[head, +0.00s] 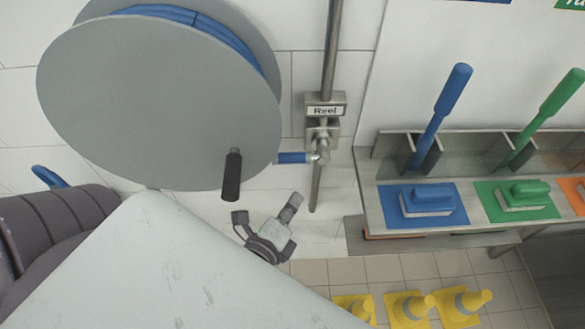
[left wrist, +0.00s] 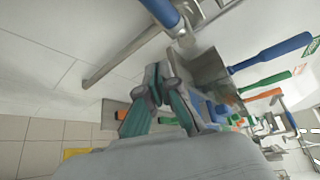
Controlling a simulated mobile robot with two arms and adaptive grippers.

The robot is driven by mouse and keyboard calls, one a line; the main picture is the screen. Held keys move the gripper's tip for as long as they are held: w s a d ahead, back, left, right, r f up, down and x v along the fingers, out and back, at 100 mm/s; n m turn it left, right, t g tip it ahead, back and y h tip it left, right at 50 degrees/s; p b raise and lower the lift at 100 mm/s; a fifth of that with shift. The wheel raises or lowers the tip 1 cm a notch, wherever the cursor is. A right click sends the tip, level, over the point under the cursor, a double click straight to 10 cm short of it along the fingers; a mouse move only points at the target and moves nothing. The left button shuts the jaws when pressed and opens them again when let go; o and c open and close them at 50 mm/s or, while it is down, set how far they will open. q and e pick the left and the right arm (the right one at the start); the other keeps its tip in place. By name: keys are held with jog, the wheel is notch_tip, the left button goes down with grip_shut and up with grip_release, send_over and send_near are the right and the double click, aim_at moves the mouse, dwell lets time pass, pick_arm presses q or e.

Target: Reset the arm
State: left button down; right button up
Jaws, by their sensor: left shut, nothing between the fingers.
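My left gripper (head: 290,207) shows in the head view below the hose reel, beyond the large pale part of my own arm. Its fingers are closed together with nothing between them. In the left wrist view the gripper (left wrist: 160,78) points up toward the wall and pipe, fingers together and empty. It appears apart from the reel and the shelf. My right gripper is in neither view.
A grey hose reel (head: 150,105) with a black handle (head: 232,175) hangs upper left. A vertical pipe (head: 331,50) runs beside it. A shelf with blue (head: 427,200) and green (head: 523,198) brushes is at right.

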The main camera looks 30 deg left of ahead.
pick_arm(q)
jog(key=s+f+n+g+h+b, duration=0.1)
jog(key=s+f+n+g, duration=0.15)
jog(key=f, duration=0.85)
jog(key=s+d+f+n+g, duration=0.1)
jog(key=s+f+n+g, duration=0.15)
jog(key=f, duration=0.95)
jog(key=s+f+n+g+h+b, duration=0.1)
jog(key=s+f+n+g, duration=0.15)
jog(key=f, duration=0.85)
jog(key=s+a+f+n+g, duration=0.2)
jog(key=s+f+n, duration=0.3)
jog(key=s+f, duration=0.4)
jog(key=s+a+f+n+g, duration=0.3)
jog(key=s+f+n+g, duration=0.2)
jog(key=s+f, duration=0.5)
jog(key=shift+s+n+y+b, duration=0.3)
jog(key=shift+n+b, duration=0.15)
jog(key=shift+n, duration=0.1)
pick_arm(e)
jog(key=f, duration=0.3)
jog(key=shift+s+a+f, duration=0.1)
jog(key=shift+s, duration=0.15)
pick_arm(q)
jog(key=shift+a, duration=0.1)
